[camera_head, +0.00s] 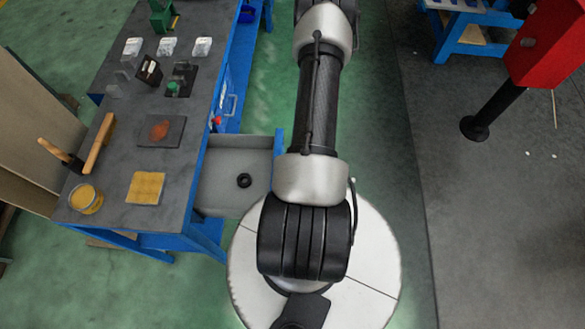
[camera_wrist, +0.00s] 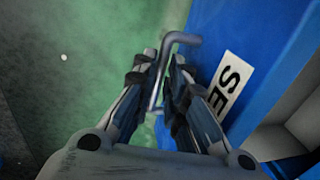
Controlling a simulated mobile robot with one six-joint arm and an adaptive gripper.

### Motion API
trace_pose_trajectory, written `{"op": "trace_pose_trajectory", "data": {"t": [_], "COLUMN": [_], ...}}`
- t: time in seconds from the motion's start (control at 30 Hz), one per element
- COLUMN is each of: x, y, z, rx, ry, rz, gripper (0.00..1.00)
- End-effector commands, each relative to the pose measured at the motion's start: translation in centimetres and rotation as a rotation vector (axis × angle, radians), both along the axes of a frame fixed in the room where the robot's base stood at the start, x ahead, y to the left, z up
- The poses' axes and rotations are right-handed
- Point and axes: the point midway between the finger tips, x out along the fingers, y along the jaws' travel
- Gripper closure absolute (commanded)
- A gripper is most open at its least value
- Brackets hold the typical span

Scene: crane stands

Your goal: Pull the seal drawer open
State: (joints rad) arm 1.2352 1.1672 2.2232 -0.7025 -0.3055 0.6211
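The seal drawer (camera_head: 215,185) stands pulled out from the right side of the blue bench, its grey inside showing in the head view. A black ring (camera_head: 244,180) lies in it. Its blue front (camera_head: 279,148) is partly hidden by my arm. In the wrist view the blue front (camera_wrist: 220,35) carries a white label (camera_wrist: 232,82) reading "SE", the rest cut off. My gripper (camera_wrist: 165,62) has its two fingers close on either side of the metal handle (camera_wrist: 185,38), and appears shut on it. In the head view my arm hides the gripper and handle.
The bench top (camera_head: 120,180) holds a yellow tin (camera_head: 86,198), a yellow pad (camera_head: 146,188), a dark mat (camera_head: 162,131) and a wooden-handled tool (camera_head: 100,143). Another handle (camera_head: 231,105) is farther along the bench side. A red box on a post (camera_head: 545,45) stands right.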

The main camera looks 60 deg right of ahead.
Motion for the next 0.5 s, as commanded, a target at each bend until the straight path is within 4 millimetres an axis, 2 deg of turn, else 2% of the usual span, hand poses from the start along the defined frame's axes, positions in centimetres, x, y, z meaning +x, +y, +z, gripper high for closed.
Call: {"op": "trace_pose_trajectory", "data": {"t": [0.2, 0.5], "x": [0.03, 0.03], "y": [-0.02, -0.05], "z": [0.02, 0.1], "rx": [-0.001, -0.002], "ry": [0.0, -0.001], "rz": [0.0, 0.0], "gripper": [0.7, 0.7]}}
